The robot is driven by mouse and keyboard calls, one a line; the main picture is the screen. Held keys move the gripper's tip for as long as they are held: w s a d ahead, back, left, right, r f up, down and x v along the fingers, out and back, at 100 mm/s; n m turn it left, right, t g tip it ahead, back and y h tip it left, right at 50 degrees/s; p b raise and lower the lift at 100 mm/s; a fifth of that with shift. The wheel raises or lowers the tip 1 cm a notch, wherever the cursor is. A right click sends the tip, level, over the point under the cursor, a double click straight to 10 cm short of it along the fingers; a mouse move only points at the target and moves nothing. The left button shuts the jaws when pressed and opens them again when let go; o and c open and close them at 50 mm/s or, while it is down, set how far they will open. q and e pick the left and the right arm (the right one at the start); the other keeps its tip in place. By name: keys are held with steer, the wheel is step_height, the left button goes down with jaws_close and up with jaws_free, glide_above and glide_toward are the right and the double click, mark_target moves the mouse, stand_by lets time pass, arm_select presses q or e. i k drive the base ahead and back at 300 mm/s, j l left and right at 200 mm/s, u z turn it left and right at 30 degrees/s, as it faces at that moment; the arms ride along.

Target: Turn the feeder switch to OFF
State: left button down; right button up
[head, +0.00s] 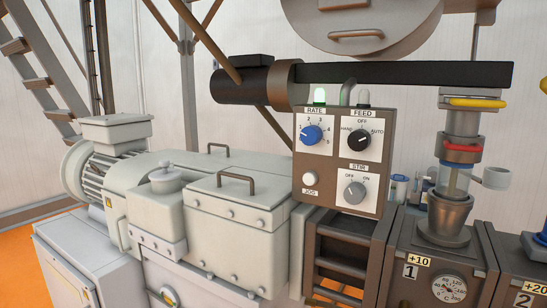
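The feeder switch is a black rotary knob (359,141) on the plate labelled FEED, at the upper right of the brown control panel (328,176) in the head view. Its positions are marked HAND on the left, OFF at the top and AUTO on the right. The knob's pointer appears to be tilted to the upper right, toward AUTO, though it is small in the picture. Nothing covers the knob. Neither of my grippers is in view.
A blue RATE knob (311,135), a grey STIR knob (354,192) and a white JOG button (309,169) share the panel. A black beam (400,75) runs above.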

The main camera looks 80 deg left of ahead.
mark_target(358, 139)
steer(key=u, duration=2.35)
